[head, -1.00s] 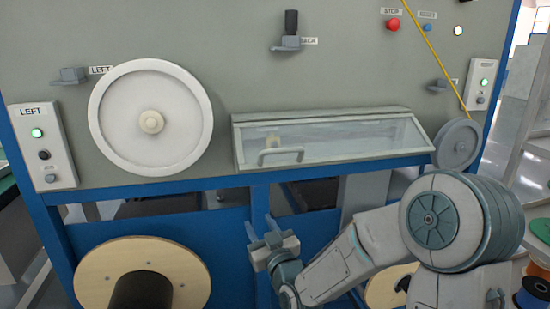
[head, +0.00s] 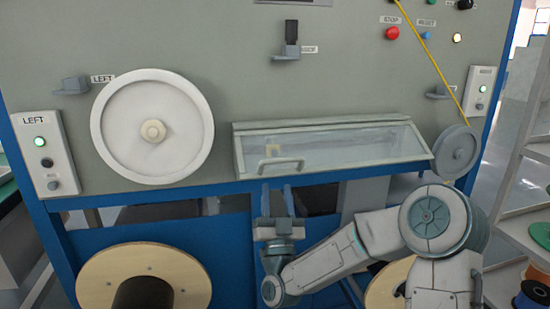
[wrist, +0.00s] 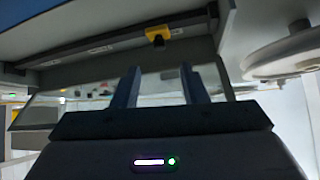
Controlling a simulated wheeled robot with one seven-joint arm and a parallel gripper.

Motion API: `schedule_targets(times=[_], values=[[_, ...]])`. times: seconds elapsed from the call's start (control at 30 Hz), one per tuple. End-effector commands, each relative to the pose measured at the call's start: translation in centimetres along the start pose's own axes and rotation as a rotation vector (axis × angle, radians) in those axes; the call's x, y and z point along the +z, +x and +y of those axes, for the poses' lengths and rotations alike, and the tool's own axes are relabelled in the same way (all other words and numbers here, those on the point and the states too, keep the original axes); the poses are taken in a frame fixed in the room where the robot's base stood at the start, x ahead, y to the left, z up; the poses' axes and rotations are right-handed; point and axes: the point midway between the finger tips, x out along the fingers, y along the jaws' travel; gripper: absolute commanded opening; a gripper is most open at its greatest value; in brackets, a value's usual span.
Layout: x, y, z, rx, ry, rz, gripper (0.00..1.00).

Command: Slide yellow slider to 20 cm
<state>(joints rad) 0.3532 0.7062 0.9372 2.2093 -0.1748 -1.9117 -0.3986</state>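The yellow slider (wrist: 157,36) sits on a dark rail (wrist: 100,50) in the wrist view, above and beyond my fingertips. In the head view a small pale yellowish shape (head: 272,150), probably the slider, shows faintly behind the glass cover (head: 340,150). The cover is closed and has a grey handle (head: 281,165) at its lower left. My gripper (head: 277,188) is just below the cover and handle, fingers pointing up. In the wrist view my gripper (wrist: 160,68) is open with nothing between the fingers. The scale marks are too small to read.
A large white wheel (head: 152,126) is left of the cover, and a small grey pulley (head: 457,152) with a yellow cable (head: 432,55) is at its right end. A blue frame bar (head: 220,188) runs below the cover. A wooden spool (head: 100,278) stands at lower left.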

Motion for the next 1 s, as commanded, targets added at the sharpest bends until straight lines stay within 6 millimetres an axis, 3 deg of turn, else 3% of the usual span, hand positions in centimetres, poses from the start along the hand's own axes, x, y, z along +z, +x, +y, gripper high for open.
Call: schedule_targets(times=[0.2,0.4,0.83,0.87,1.0], values=[[0.1,4.6,0.1,0.001,0.000,0.002,0.39],[0.2,7.5,0.1,0.001,-0.001,0.001,0.39],[0.1,8.6,0.0,-0.001,-0.001,-0.002,0.39],[0.1,8.6,0.0,-0.001,-0.001,-0.002,0.37],[0.1,8.6,0.0,-0.001,-0.001,-0.002,0.00]])
